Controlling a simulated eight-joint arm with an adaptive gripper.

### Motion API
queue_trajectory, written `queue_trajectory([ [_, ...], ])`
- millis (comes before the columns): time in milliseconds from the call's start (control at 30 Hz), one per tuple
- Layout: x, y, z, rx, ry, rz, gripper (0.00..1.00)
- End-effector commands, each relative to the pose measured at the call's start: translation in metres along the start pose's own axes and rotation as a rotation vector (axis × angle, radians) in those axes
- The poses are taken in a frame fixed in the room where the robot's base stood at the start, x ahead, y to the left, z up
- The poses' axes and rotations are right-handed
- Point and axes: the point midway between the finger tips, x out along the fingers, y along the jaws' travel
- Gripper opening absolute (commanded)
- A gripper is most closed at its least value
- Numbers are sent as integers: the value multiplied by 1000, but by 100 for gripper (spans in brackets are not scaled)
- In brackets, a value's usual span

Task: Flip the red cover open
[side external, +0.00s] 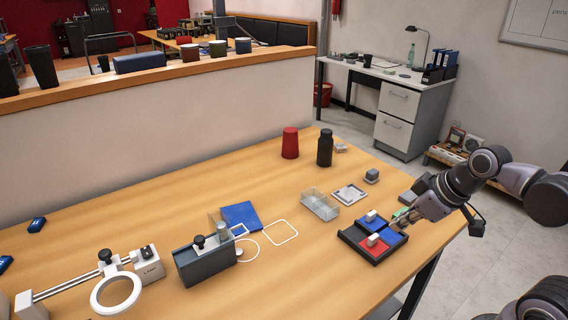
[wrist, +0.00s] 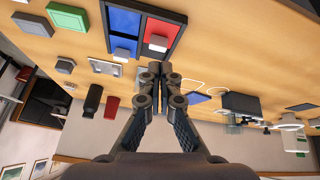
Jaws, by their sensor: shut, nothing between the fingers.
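A dark tray (side external: 347,236) with red and blue panels sits near the table's right edge. The red cover (side external: 374,247) lies flat at its front left, with a white knob (side external: 373,239) on it. In the wrist view the red cover (wrist: 161,31) is at the top, its white knob (wrist: 157,43) near my fingertips. A blue panel (wrist: 124,21) lies beside it. My gripper (side external: 397,224) is at the tray's right side, over or next to the blue part. In the wrist view my gripper (wrist: 160,70) is shut and empty. I cannot tell whether the fingertips touch anything.
A clear box (side external: 320,206), a grey square frame (side external: 350,194) and a grey block (side external: 372,176) stand behind the tray. A red cup (side external: 290,143) and a black bottle (side external: 325,148) are farther back.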

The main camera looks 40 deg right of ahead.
Motion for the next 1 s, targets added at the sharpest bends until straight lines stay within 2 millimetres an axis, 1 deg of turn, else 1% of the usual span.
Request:
queue_trajectory([
  [100,0,8,12,-89,-27,-29,0],
  [433,-4,18,38,-371,-38,-141,0],
  [667,-11,22,50,-576,17,-213,0],
  [1000,-24,28,61,-888,173,-264,0],
])
